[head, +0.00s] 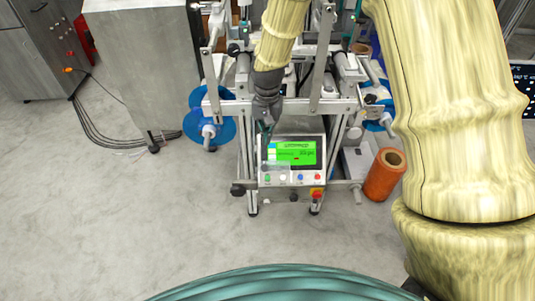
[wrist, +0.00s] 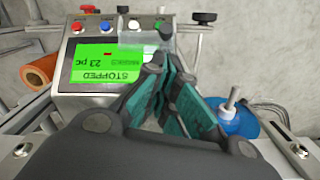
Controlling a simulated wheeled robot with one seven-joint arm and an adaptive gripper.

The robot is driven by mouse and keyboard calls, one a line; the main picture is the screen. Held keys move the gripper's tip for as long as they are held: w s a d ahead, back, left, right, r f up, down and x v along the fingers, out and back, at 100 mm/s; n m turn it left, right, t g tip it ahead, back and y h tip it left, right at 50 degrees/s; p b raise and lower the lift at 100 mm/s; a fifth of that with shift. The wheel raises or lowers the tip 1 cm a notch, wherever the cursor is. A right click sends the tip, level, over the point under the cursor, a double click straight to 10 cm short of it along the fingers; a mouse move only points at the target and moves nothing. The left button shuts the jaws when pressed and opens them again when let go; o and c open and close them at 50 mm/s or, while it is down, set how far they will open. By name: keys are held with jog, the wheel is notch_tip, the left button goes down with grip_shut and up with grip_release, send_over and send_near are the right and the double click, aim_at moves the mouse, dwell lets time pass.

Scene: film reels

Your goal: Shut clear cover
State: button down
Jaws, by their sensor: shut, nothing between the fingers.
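The clear cover (wrist: 140,38) is a small see-through flap on the control box, by the white and green buttons in the wrist view. It shows faintly in the head view (head: 277,167), at the lower left of the green screen. I cannot tell its exact angle, but it seems raised. My gripper (wrist: 160,62) has dark fingers with teal pads, shut and empty. Its tips are close to the cover in the wrist view; I cannot tell if they touch. In the head view my gripper (head: 265,132) points down at the box's upper left edge.
The control box has a green screen (head: 293,153) reading STOPPED, a blue button (head: 300,177) and a red knob (head: 317,193). The machine's metal frame surrounds my arm. Blue reels (head: 222,127) flank it. An orange roll (head: 384,174) stands at right. The floor in front is clear.

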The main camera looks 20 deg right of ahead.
aim_at(268, 169)
notch_tip(268, 169, down, 10)
jog(key=shift+r, duration=0.1)
dwell(0.5)
jog(key=shift+s, duration=0.1)
jog(key=shift+s+a+f+p, duration=0.15)
jog(key=shift+s+a+f, duration=0.1)
jog(key=shift+s+f, duration=0.7)
jog(key=shift+s+a+f+p, duration=0.15)
jog(key=shift+s+a+f, duration=0.1)
jog(key=shift+s+f, duration=0.65)
jog(key=r+p, duration=0.2)
jog(key=r, duration=0.1)
jog(key=r+p, duration=0.3)
jog(key=r, duration=0.1)
jog(key=r+p, duration=0.3)
jog(key=shift+w+r, duration=0.2)
jog(key=shift+w, duration=0.15)
